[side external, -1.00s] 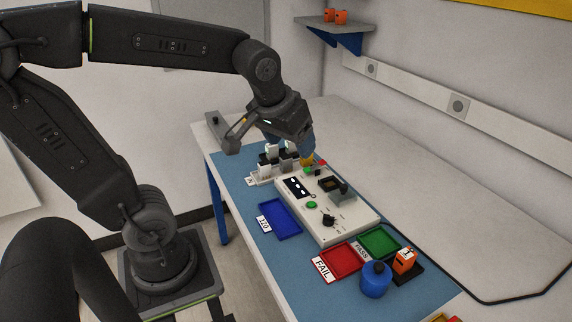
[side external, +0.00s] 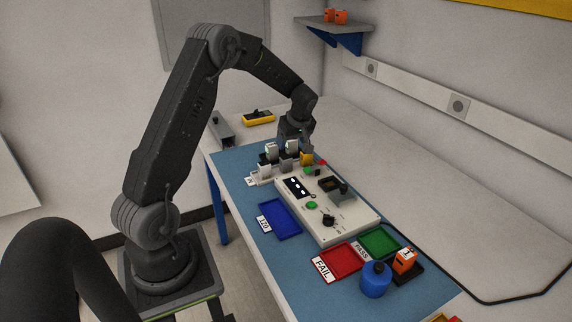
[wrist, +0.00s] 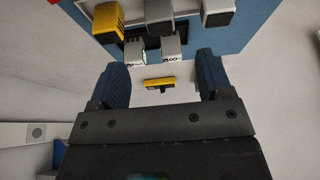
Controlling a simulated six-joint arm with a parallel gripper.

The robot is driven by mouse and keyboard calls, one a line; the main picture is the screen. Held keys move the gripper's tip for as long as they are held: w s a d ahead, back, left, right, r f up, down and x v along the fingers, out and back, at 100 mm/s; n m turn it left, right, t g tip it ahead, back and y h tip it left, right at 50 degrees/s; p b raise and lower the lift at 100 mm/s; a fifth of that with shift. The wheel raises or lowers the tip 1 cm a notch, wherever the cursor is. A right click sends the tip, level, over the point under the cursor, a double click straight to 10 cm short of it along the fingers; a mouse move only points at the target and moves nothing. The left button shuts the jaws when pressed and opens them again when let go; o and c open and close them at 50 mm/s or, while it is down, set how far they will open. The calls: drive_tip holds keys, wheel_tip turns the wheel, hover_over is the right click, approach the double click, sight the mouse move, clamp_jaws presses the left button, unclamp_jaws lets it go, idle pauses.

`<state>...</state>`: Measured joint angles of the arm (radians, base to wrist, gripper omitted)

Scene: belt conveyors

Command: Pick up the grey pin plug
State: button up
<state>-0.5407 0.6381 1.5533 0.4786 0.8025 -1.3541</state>
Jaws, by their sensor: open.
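The grey pin plug (side external: 286,163) stands in the front row of the plug holder, between a yellow plug (side external: 307,158) and a white plug (side external: 264,172). In the wrist view the grey plug (wrist: 159,15) is at the top edge, partly cut off. Two white plugs (wrist: 134,50) (wrist: 171,48) stand in the row behind it, nearer my fingers. My gripper (wrist: 162,76) is open with its blue fingers apart and nothing between them. In the side view my gripper (side external: 295,136) is above and behind the plug rows; its fingertips are partly hidden.
A white test panel (side external: 345,222) lies in front of the plugs. A blue tray (side external: 298,232), red tray (side external: 358,265) and green tray (side external: 395,252) are around it. A yellow-and-black meter (side external: 259,117) lies at the far end.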

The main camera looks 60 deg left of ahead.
sight(285, 162)
drive_tip(key=x, duration=1.2)
drive_tip(key=shift+a+f, duration=0.15)
drive_tip(key=shift+f, duration=0.2)
drive_tip(key=shift+c, duration=0.4)
drive_tip(key=c, duration=0.9)
